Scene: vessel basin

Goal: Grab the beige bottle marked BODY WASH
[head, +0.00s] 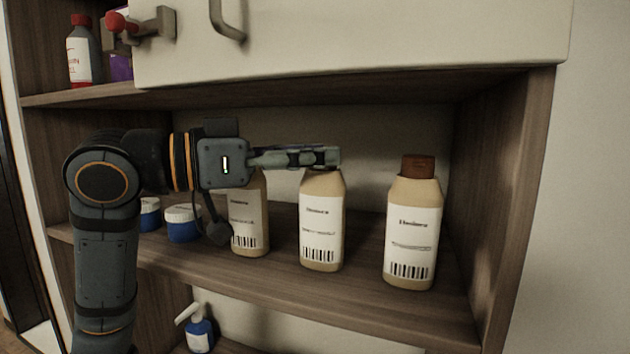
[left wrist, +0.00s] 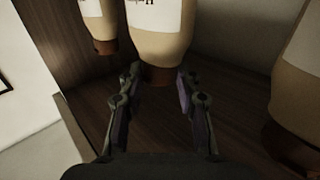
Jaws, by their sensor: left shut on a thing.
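Three beige bottles with brown caps and white labels stand on the middle shelf: a left bottle (head: 249,215), a middle bottle (head: 322,220) and a right bottle (head: 412,230). Their label words are too small to read, so I cannot tell which is marked BODY WASH. My left gripper (head: 326,157) is shut on the cap of the middle bottle, reaching in from the left. In the left wrist view, the middle bottle (left wrist: 160,38) appears upside down with its cap between my fingers (left wrist: 158,82). The middle bottle is upright. My right gripper is not in view.
The cabinet's side wall (head: 510,200) stands right of the right bottle. A raised cabinet door or panel (head: 370,40) hangs above. Blue jars with white lids (head: 182,222) stand left. A blue pump bottle (head: 200,332) is below, and a red-capped bottle (head: 82,50) is above.

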